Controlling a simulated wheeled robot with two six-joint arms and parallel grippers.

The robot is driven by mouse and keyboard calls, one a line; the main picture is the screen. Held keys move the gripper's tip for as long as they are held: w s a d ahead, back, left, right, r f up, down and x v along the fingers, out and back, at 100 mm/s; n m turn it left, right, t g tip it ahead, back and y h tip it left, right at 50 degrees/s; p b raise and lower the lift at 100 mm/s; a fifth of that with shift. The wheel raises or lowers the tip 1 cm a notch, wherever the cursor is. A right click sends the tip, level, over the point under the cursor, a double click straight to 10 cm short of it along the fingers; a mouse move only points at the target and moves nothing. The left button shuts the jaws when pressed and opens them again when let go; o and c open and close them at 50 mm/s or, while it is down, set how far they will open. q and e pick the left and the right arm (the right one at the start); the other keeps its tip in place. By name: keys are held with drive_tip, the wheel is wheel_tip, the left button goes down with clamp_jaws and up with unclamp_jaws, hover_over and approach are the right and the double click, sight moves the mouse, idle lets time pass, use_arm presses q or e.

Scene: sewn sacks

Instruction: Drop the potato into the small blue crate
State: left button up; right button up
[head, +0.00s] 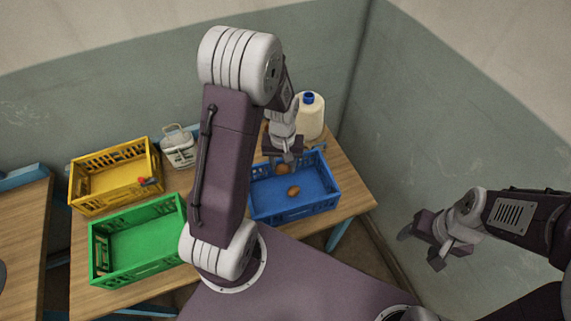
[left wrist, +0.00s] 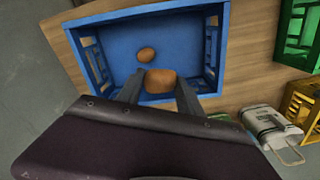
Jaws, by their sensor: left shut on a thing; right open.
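My left gripper (head: 283,160) is shut on a brown potato (head: 282,169), over the far part of the blue crate (head: 327,199). In the left wrist view the potato (left wrist: 160,81) sits between the two fingertips (left wrist: 160,88), with the blue crate (left wrist: 222,40) behind it. A second brown, potato-like item (head: 293,191) lies on the crate floor; it also shows in the left wrist view (left wrist: 147,54). The height of the held potato above the floor is hard to tell. My right gripper (head: 424,241) is open and empty, off to the right of the table.
A green crate (head: 95,270) and a yellow crate (head: 75,190) stand on the wooden table (head: 355,185) to the left; a small red and blue item (head: 147,181) is in the yellow one. A white handled container (head: 178,148) and a cream bottle (head: 310,120) stand behind. Walls close off the back and right.

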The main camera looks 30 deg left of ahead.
sight(283, 166)
use_arm(q)
wheel_tip(283, 166, down, 6)
drive_tip(key=b, duration=0.5)
drive_tip(key=shift+b, duration=0.3)
drive_tip(key=o, duration=1.4)
wheel_tip(283, 166, up, 9)
